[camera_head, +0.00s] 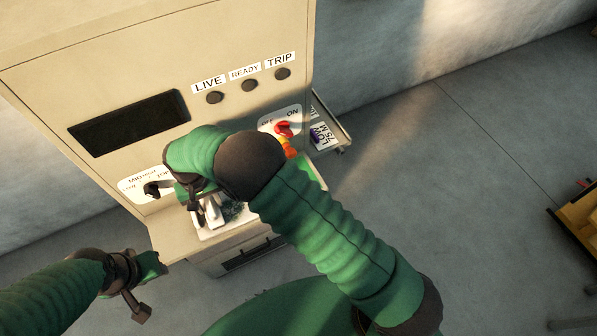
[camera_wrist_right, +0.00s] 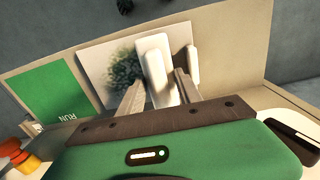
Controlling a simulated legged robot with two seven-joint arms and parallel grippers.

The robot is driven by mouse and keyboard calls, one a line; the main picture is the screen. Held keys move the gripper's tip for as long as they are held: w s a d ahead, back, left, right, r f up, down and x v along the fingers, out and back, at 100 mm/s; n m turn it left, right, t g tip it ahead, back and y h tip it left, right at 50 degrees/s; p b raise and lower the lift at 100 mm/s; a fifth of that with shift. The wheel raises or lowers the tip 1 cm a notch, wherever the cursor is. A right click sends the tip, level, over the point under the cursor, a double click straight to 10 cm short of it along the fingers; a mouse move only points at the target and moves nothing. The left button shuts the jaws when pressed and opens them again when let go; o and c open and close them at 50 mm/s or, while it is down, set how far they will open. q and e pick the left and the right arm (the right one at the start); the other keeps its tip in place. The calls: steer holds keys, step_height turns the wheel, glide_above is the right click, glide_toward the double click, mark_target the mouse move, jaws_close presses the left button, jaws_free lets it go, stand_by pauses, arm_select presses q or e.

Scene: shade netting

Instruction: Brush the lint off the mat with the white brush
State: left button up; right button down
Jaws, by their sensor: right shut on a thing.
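The white brush (camera_wrist_right: 154,64) is between the two fingers of my right gripper (camera_wrist_right: 159,92), which is shut on it. In the head view the right gripper (camera_head: 201,208) is over the ledge of the cabinet, and part of the brush (camera_head: 215,213) shows beside it. The pale mat (camera_wrist_right: 98,62) lies under the brush. A dark, speckled patch of lint (camera_wrist_right: 123,71) shows on the mat left of the brush in the wrist view, and also in the head view (camera_head: 233,210). My left gripper (camera_head: 138,285) hangs at lower left, away from the mat; its jaws are unclear.
A beige cabinet (camera_head: 230,30) with a dark screen (camera_head: 130,125) and several round buttons stands behind the ledge. A red knob (camera_head: 284,129) and a black handle (camera_head: 156,188) stick out near it. A green RUN panel (camera_wrist_right: 45,88) lies beside the mat. Open floor is at right.

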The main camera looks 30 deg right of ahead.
steer(key=shift+a, duration=0.25)
steer(key=shift+d, duration=0.3)
steer(key=shift+s+d, duration=0.1)
steer(key=shift+d, duration=0.9)
steer(key=shift+d+p, duration=0.45)
steer(key=shift+d, duration=1.25)
steer(key=shift+s+d+f, duration=0.1)
steer(key=shift+d, duration=2.8)
steer(key=shift+a, duration=0.2)
